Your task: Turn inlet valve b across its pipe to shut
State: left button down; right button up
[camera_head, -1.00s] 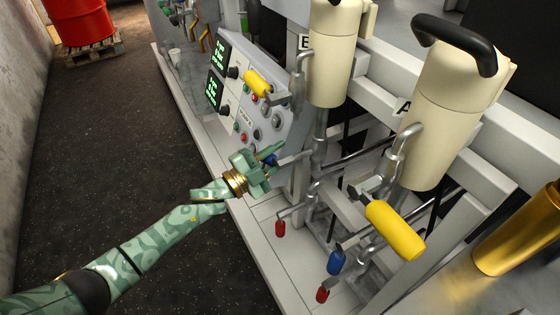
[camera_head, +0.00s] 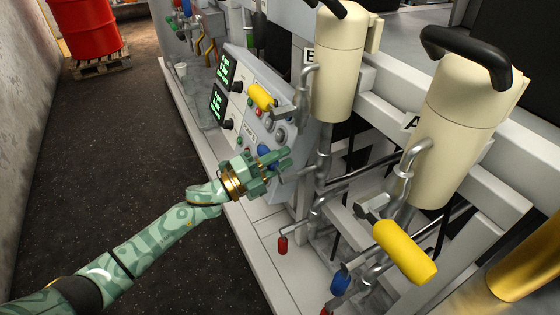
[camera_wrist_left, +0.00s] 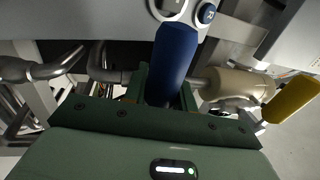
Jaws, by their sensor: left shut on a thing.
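My left gripper (camera_head: 278,163) is shut on a blue valve handle (camera_head: 265,152) at the inlet piping below cream vessel B (camera_head: 340,75). The fingers hide much of the handle in the head view. In the left wrist view the blue handle (camera_wrist_left: 175,50) sticks up from between the green fingers (camera_wrist_left: 160,90), with grey pipe (camera_wrist_left: 110,75) on both sides of it. The handle lies across that pipe in this view, but its exact angle is unclear. My right gripper is not in view.
A control panel (camera_head: 225,98) stands just behind the gripper. A yellow handle (camera_head: 261,97) is above it, and a red handle (camera_head: 283,244) hangs below. Vessel A (camera_head: 455,125) has its own yellow (camera_head: 405,252) and blue (camera_head: 340,281) handles. The dark floor (camera_head: 115,160) at left is open.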

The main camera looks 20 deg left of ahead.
pick_arm(q)
jog(key=shift+f, duration=0.1)
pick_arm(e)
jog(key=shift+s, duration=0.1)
pick_arm(q)
jog(key=c, duration=1.1)
grip_release()
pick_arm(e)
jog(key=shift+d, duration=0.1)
pick_arm(q)
jog(key=shift+s+a, duration=0.1)
jog(key=shift+a, duration=0.05)
jog(key=p+v, duration=0.3)
jog(key=v, duration=1.3)
jog(key=shift+f, duration=0.1)
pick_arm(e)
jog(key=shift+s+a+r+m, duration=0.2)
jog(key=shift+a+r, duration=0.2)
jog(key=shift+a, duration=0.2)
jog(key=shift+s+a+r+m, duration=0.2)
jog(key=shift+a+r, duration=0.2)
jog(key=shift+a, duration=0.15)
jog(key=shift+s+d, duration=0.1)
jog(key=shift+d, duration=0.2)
